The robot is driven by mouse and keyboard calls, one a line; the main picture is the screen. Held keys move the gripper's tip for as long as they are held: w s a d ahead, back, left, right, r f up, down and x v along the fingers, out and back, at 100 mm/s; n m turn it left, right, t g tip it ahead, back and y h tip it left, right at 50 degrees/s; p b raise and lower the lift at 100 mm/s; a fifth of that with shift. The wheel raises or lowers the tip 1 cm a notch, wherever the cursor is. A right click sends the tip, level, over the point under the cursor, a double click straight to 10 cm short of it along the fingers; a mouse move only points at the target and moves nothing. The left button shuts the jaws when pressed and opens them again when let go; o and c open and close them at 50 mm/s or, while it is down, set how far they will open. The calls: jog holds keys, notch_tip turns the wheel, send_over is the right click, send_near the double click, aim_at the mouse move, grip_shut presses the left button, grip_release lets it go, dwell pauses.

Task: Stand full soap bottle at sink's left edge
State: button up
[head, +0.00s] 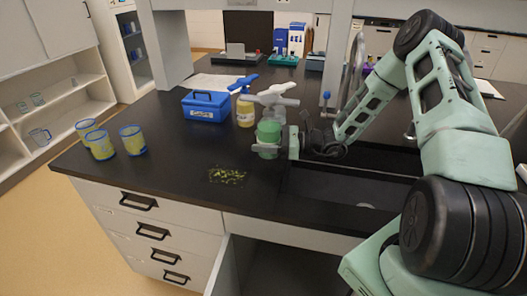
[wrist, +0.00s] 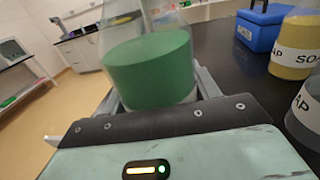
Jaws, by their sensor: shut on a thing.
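My gripper (head: 268,147) is shut on a clear container with green contents (head: 269,131), just left of the black sink (head: 340,186). The container is roughly upright. In the wrist view its green contents (wrist: 148,62) fill the lower part, with clear wall above. I cannot tell whether its base touches the counter. A yellow soap bottle (head: 245,113) with a blue pump top stands behind it; its label shows in the wrist view (wrist: 291,52). A grey bottle (wrist: 306,108) with a label stands close to my gripper at the lower right of the wrist view.
A blue box (head: 205,107) with a handle stands to the left. Several yellow-and-blue cups (head: 101,144) stand near the counter's left end. A speckled yellow-green patch (head: 227,175) lies on the counter before the gripper. The front left counter (head: 160,178) is clear.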

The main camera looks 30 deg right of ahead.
jog(key=shift+f+p, duration=0.3)
jog(key=shift+f, duration=1.8)
jog(key=shift+f, duration=0.2)
jog(key=o, duration=1.4)
jog(key=shift+c, duration=0.2)
jog(key=shift+r, duration=0.2)
jog(key=b+v, duration=0.3)
jog(key=v, duration=0.9)
